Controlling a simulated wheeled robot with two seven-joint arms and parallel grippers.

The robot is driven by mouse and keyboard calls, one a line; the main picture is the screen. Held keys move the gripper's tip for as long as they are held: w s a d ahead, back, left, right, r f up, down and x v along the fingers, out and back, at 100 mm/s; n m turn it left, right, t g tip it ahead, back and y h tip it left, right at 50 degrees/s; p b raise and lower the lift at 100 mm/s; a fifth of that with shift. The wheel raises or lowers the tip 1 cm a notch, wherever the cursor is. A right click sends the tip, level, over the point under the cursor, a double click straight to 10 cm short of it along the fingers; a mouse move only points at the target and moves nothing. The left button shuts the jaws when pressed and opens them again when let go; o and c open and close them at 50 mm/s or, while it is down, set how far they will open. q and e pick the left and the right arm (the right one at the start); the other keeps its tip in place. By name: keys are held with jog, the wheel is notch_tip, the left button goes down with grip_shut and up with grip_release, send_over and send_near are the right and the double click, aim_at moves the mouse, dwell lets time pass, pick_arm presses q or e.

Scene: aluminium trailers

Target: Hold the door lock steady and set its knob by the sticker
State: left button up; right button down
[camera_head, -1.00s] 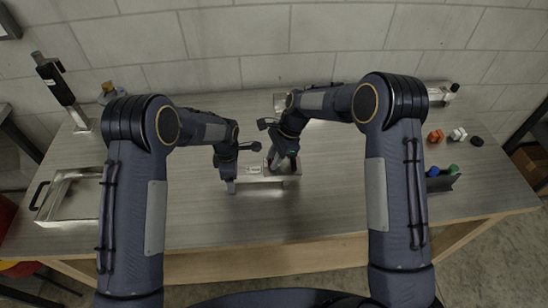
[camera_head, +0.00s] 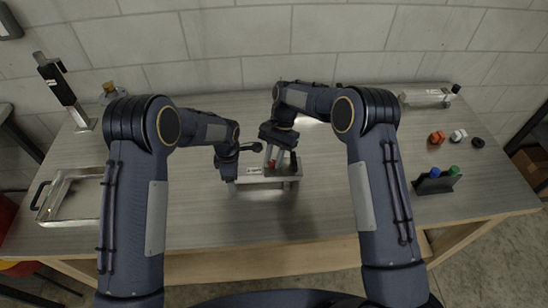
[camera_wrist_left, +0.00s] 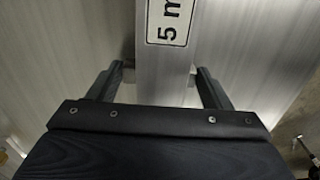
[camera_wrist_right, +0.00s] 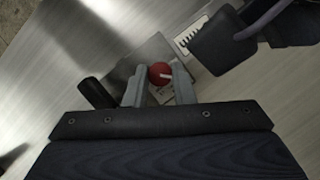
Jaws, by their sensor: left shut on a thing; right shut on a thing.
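The door lock (camera_head: 285,181) is a silvery metal bar lying on the table in the head view. Its white sticker (camera_head: 254,170) shows large in the left wrist view (camera_wrist_left: 168,22), reading "5 m" before the picture cuts it off. My left gripper (camera_head: 231,181) is shut across the lock's left end; its fingers flank the bar in the left wrist view (camera_wrist_left: 160,82). My right gripper (camera_head: 275,161) comes from above and is shut on the red knob (camera_wrist_right: 160,73). A white pointer line crosses the knob toward the right in the right wrist view. Markings beside it are partly hidden.
A black cylindrical handle (camera_wrist_right: 96,92) stands close beside the right fingers. A metal tray (camera_head: 75,214) is at left. A black holder with blue and green items (camera_head: 437,184) and several small knobs stand at right. The table's front middle is clear.

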jog(key=shift+n, duration=0.3)
jog(key=c, duration=1.2)
grip_release()
jog(key=v, duration=1.2)
jog(key=shift+a, duration=0.1)
pick_arm(q)
jog(key=o, duration=1.3)
